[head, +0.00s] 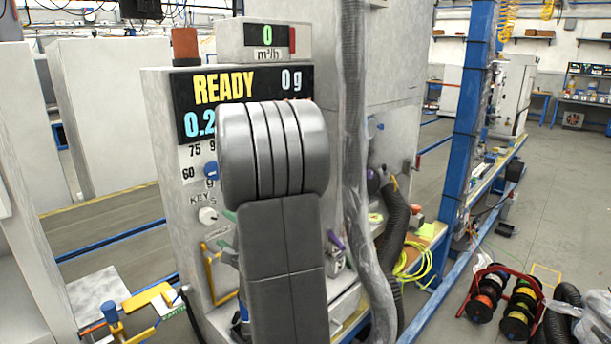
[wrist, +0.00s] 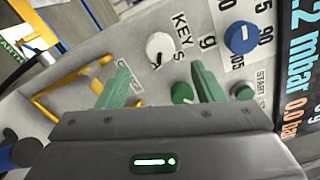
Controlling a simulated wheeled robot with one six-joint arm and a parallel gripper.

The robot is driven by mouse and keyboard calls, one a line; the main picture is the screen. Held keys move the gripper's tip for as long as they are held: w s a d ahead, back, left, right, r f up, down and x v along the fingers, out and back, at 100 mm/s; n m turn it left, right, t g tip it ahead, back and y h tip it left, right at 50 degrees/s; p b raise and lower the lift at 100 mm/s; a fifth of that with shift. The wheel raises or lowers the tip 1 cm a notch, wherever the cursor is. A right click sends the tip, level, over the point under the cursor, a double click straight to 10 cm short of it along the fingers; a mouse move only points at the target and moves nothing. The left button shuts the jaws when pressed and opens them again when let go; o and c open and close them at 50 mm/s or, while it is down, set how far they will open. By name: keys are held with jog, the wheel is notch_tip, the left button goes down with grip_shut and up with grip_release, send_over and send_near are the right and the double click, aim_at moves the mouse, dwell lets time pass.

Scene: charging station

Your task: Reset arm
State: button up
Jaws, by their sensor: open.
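My gripper (wrist: 160,75) shows in the wrist view with its two green fingers apart and nothing between them. It faces the grey charging station panel (head: 175,200), near a white key switch (wrist: 159,48) and a green button (wrist: 182,93). I cannot tell whether a finger touches the panel. In the head view my arm is raised in front of the station and hides most of the gripper and part of the display (head: 243,87), which reads READY and 0 g. A blue dial (wrist: 241,37) sits right of the fingers; it also shows in the head view (head: 210,170).
A yellow bent handle (wrist: 75,73) juts from the panel left of the fingers. A grey corrugated hose (head: 354,150) hangs right of my arm. A blue post (head: 470,110) and a red rack of reels (head: 503,300) stand farther right. Open floor (head: 560,190) lies beyond.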

aim_at(210, 218)
jog(key=p+x, duration=0.1)
jog(key=x, duration=0.8)
jog(key=shift+w+a, duration=0.15)
jog(key=shift+a, duration=0.1)
jog(key=shift+d, duration=0.15)
